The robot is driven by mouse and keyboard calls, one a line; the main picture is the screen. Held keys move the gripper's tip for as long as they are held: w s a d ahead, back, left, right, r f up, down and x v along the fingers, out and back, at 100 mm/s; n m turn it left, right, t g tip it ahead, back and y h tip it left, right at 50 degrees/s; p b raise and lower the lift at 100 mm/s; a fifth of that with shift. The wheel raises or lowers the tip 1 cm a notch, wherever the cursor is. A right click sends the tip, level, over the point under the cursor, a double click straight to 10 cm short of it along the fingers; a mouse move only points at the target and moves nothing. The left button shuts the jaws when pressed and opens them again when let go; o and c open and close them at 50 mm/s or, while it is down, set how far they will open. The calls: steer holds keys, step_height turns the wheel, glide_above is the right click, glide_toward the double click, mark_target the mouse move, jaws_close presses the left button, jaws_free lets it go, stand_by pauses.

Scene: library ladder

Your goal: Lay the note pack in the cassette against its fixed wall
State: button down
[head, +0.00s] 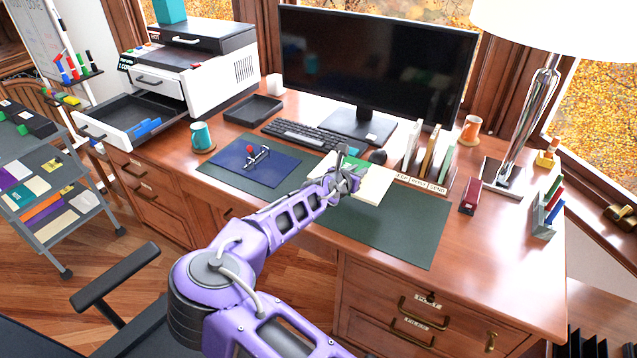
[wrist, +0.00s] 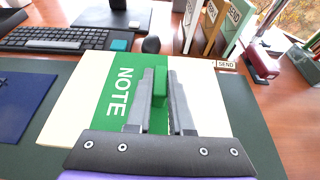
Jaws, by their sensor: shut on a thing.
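The note pack (head: 373,186) is a cream stack with a green band. In the wrist view the pack (wrist: 90,88) shows the word NOTE on the band and an upright green tab. My gripper (head: 346,181) is over the pack, its fingers (wrist: 160,85) shut on the green tab. The pack is at the green desk mat; I cannot tell whether it touches it. The pulled-out printer tray (head: 103,129), which looks like the cassette, is at the left, well away from my gripper. Blue pieces (head: 146,127) stand inside it. Which wall is fixed is not clear.
A monitor (head: 375,65) stands behind. A file sorter (head: 425,165) is to the right. The mat's right part (head: 400,230) is clear.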

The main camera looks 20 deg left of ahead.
mark_target(371, 185)
steer(key=d, duration=0.1)
steer(key=s+d+b, duration=0.1)
steer(key=d, duration=0.1)
steer(key=d+b, duration=0.1)
steer(key=shift+s+d, duration=0.2)
steer(key=shift+s, duration=0.05)
steer(key=shift+d+f+b, duration=0.15)
steer(key=shift+f+b, duration=0.15)
steer(key=shift+b, duration=0.05)
step_height(371, 185, down, 9)
steer(key=shift+f+b, duration=0.15)
steer(key=shift+b, duration=0.25)
steer(key=shift+f, duration=0.1)
steer(key=shift+f+b, duration=0.2)
steer(key=shift+b, duration=0.1)
steer(key=c, duration=0.8)
jaws_free()
steer(key=shift+s+r, duration=0.1)
steer(key=shift+r, duration=0.1)
